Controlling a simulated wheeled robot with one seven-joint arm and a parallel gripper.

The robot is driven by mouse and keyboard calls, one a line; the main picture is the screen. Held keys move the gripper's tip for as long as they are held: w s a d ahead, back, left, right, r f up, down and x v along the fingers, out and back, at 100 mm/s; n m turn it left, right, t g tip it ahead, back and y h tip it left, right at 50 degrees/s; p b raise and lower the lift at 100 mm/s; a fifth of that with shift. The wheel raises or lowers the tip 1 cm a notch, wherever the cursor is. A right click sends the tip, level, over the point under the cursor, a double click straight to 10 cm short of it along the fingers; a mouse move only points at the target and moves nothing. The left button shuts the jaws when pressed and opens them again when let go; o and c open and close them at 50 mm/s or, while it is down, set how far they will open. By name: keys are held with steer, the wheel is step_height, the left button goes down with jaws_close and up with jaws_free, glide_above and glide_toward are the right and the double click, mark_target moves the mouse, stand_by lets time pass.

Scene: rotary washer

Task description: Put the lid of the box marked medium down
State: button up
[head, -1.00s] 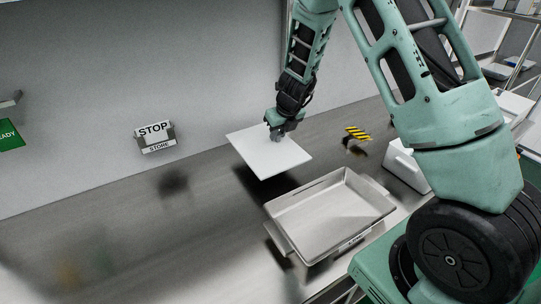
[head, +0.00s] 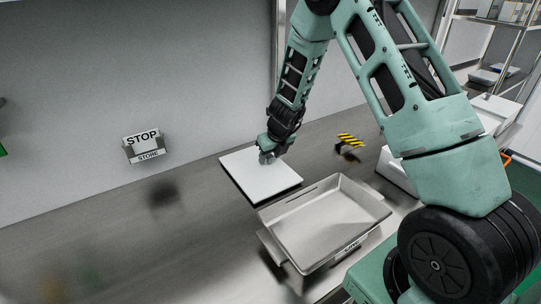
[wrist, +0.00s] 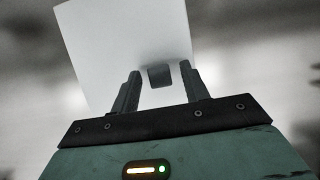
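The lid is a flat white square panel (head: 258,178), lying level at or very near the steel counter behind the open box; a thin dark band shows under its front edge. A small dark knob (wrist: 160,76) stands on the lid. My gripper (head: 267,157) is over the lid's far part. In the wrist view its two fingers (wrist: 159,75) stand on either side of the knob, with a narrow gap at each side. The open metal box (head: 325,222) has a front label too small to read.
A STOP/STORE sign (head: 144,146) is at the wall on the left. A yellow-black striped marker (head: 350,140) stands on the counter (head: 200,240) right of the lid. A white box (head: 394,170) stands farther right, partly behind my arm. The counter left of the lid is clear.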

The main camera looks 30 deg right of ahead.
steer(key=shift+r, duration=0.1)
steer(key=p+v, duration=0.3)
steer(key=v, duration=0.9)
steer(key=s+a+r+n+g+y, duration=0.1)
steer(key=s+a+r+n, duration=0.15)
steer(key=a+n, duration=0.45)
steer(key=s+a+r+n+y, duration=0.2)
steer(key=s+a+n, duration=0.3)
steer(key=a, duration=0.4)
steer(key=s+a+r+n+g, duration=0.2)
steer(key=s+a+n, duration=0.5)
steer(key=n, duration=0.4)
steer(key=s+a+r+n+g+h, duration=0.1)
steer(key=s+a+r+n+h, duration=0.1)
steer(key=s+n, duration=1.6)
steer(key=shift+a+r+n, duration=0.45)
steer(key=shift+a+n, duration=0.05)
steer(key=shift+n, duration=0.9)
